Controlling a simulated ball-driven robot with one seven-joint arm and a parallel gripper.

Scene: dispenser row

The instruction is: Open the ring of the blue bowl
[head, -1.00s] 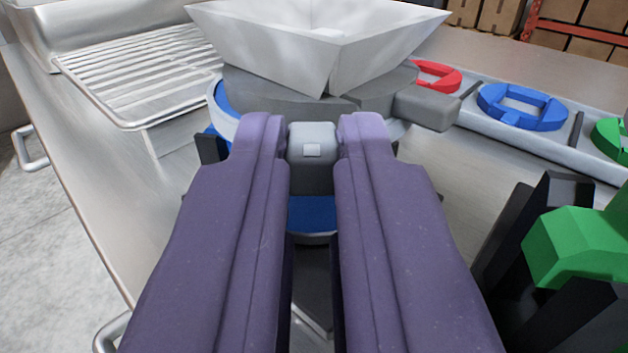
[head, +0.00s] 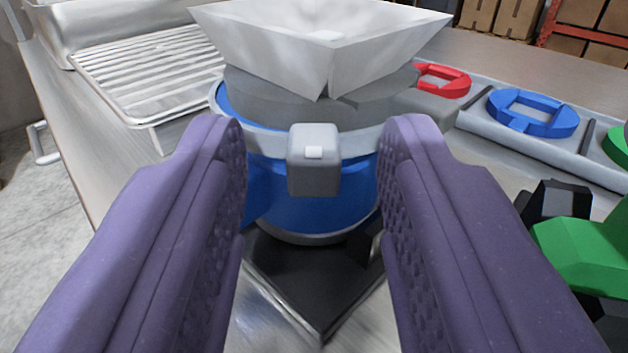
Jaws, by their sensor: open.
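The blue bowl (head: 310,208) stands on a black base (head: 318,285) in the middle of the head view. A pale grey ring (head: 265,140) runs around its upper part. A white square hopper (head: 320,40) sits above the bowl on a grey collar (head: 300,105). The fingers hide the bowl's sides.
A green and black unit (head: 580,250) stands close at the right. A wire rack (head: 150,75) lies at the back left.

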